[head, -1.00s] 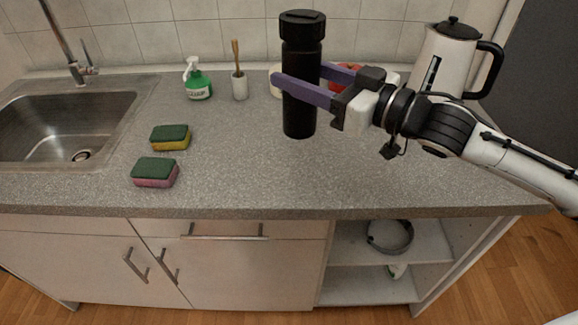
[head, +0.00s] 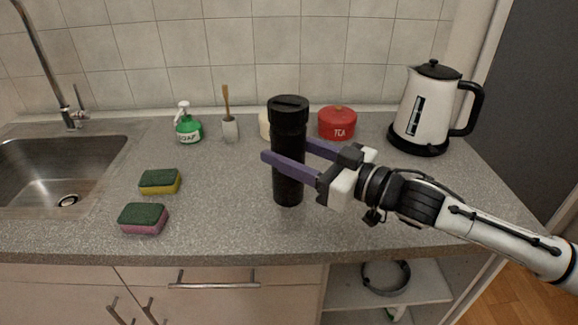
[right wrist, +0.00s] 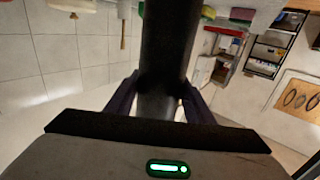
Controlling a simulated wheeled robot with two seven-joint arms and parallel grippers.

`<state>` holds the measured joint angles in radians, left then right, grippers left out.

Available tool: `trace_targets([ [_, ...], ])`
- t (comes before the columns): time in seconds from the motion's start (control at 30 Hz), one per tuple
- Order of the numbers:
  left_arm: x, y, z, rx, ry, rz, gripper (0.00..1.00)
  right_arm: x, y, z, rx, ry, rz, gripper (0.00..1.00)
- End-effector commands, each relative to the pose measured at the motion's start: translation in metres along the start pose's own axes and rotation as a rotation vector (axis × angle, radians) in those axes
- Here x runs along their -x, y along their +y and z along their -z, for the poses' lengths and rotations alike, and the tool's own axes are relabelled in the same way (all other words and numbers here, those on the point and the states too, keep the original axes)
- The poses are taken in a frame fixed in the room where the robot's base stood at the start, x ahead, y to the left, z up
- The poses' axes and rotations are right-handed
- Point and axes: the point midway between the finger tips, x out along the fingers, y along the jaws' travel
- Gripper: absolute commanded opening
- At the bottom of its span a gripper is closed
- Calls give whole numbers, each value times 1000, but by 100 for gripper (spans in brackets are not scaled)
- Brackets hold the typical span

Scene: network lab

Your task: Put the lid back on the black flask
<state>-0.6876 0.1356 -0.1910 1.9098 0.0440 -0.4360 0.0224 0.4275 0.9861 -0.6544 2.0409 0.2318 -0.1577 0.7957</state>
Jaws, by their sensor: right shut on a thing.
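In the right wrist view the dark flask (right wrist: 170,45) stands between the fingers. I cannot tell for sure whether its base touches the counter. My left gripper is not in view.
A red tea tin (head: 337,123) and a kettle (head: 425,105) stand behind and right. A soap bottle (head: 188,127) and a brush in a holder (head: 230,129) stand at the back. Two sponges (head: 159,182) (head: 143,219) lie left, beside the sink (head: 60,165). The counter (head: 215,205) left of the flask is clear.

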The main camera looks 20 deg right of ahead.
Motion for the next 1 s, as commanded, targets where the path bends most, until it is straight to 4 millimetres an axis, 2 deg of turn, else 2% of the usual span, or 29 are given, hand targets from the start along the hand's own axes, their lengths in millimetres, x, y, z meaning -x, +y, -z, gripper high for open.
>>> trace_targets([
  [0.23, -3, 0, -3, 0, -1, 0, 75, 0, 0, -32, -3, 1, 0, 0],
  [0.63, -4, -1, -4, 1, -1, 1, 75, 0, 0, -37, 0, 2, 0, 0],
  [0.67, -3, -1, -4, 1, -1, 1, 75, 0, 0, -39, 0, -1, 0, 51],
  [0.7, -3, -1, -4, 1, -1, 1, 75, 0, 0, -38, 0, -2, 0, 58],
  [0.77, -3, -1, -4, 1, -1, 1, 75, 0, 0, -38, 0, -2, 0, 67],
  [1.0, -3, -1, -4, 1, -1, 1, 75, 0, 0, -38, 0, -2, 0, 67],
])
